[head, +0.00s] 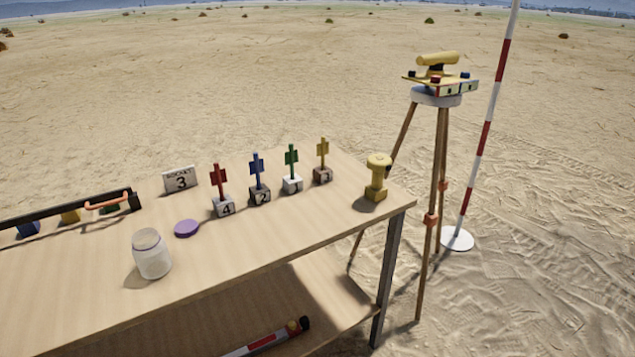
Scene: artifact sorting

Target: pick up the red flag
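The red flag (219,180) stands upright in a light block marked 4 (223,207) on the wooden table. It is the leftmost in a row of flags. To its right stand a blue flag (257,168) in a block marked 2, a green flag (291,158) in a block marked 1, and a yellow flag (323,150) in a block whose number is hard to read. Neither of my grippers shows in the head view.
A sign with a 3 (180,180) stands behind the red flag. A purple lid (187,228) and white jar (152,255) are at front left, a black rail with an orange handle (107,200) farther left. A yellow object (377,177) stands near the right edge; a tripod (436,150) is beyond.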

